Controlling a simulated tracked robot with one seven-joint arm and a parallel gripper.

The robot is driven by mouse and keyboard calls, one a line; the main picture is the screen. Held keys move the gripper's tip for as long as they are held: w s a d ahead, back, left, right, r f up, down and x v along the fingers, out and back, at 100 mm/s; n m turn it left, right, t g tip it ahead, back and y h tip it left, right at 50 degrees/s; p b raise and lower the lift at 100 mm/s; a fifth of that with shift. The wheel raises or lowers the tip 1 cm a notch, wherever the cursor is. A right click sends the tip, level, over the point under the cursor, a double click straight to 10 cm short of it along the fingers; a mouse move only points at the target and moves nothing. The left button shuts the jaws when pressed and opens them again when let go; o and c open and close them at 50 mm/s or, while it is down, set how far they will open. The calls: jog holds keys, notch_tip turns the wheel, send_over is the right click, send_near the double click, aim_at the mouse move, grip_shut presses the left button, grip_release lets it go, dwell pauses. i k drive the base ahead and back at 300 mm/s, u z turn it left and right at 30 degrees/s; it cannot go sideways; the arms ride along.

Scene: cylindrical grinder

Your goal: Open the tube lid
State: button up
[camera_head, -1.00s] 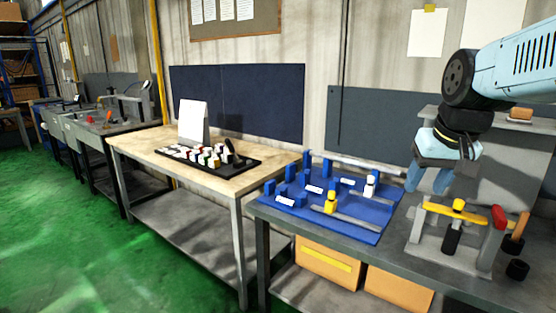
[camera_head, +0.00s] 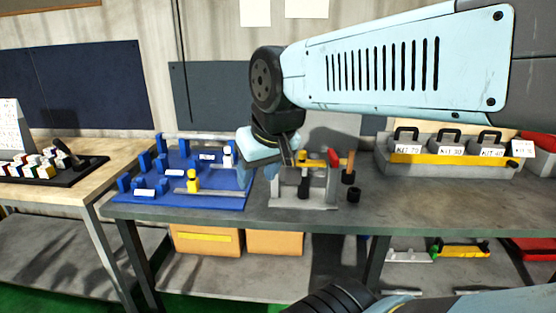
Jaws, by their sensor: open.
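No tube with a lid can be made out for certain. A grey stand (camera_head: 322,192) on the dark bench carries a small dark cylinder (camera_head: 304,188) at its front and a red end piece (camera_head: 334,157) at its upper right. I cannot tell whether the cylinder is the tube. My gripper (camera_head: 258,172) hangs at the left of the stand in this view, with its pale blue fingers apart and nothing seen between them. My gripper and wrist overlap the stand's upper left part. Whether they touch it cannot be told.
A blue fixture board (camera_head: 215,201) with yellow and white pieces lies left of the stand. A black cup (camera_head: 353,194) and a wooden handle (camera_head: 351,162) are just right. A grey tray of labelled kits (camera_head: 400,168) stands further right. Bare bench top lies between.

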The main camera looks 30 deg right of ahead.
aim_at(302, 161)
jog(key=k, duration=1.2)
jog(key=z, duration=0.6)
jog(key=i, duration=1.45)
jog(key=u, duration=0.5)
